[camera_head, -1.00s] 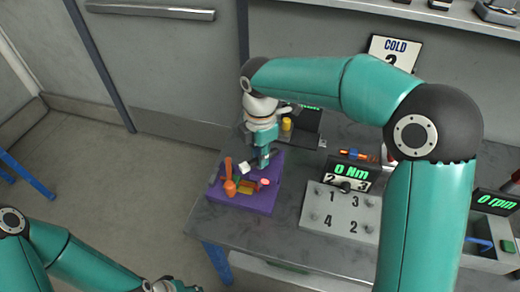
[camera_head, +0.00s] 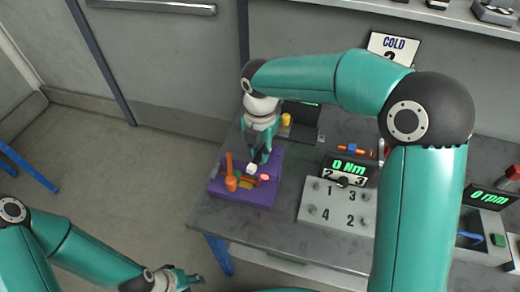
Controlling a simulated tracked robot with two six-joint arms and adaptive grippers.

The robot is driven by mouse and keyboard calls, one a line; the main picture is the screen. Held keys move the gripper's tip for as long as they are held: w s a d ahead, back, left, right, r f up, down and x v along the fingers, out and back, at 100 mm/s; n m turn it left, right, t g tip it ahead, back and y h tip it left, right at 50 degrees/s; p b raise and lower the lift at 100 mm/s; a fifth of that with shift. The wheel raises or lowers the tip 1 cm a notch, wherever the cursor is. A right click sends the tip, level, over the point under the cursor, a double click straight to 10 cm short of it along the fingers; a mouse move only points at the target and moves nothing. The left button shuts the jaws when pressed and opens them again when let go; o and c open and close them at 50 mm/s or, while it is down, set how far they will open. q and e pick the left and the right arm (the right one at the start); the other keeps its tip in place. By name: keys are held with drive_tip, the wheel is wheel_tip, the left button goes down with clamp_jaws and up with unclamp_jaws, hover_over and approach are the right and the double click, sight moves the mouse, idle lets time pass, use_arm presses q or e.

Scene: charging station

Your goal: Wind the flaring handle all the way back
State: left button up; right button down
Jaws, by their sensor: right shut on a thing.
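A purple block (camera_head: 245,193) sits at the left front of the grey table and carries the small coloured parts of what looks like the flaring tool. An orange upright part (camera_head: 230,178) stands at its left, with a white piece (camera_head: 251,168) and a pink piece (camera_head: 265,177) beside it. My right gripper (camera_head: 261,156) points down at the block's back half, shut on a small part there that looks like the flaring handle; the fingers mostly hide it. My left gripper (camera_head: 188,278) is low at the bottom edge, away from the table; its jaws are unclear.
A grey numbered panel (camera_head: 337,207) with a "0 Nm" display stands right of the block. A yellow part (camera_head: 286,119) is on a dark device behind. A "0 rpm" display (camera_head: 493,197) is far right. The table between block and panel is clear.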

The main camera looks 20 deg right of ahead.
sight(260, 153)
drive_tip(key=shift+w+r, duration=0.1)
drive_tip(key=c, duration=1.1)
unclamp_jaws()
wheel_tip(260, 153, up, 12)
drive_tip(key=shift+f, duration=0.1)
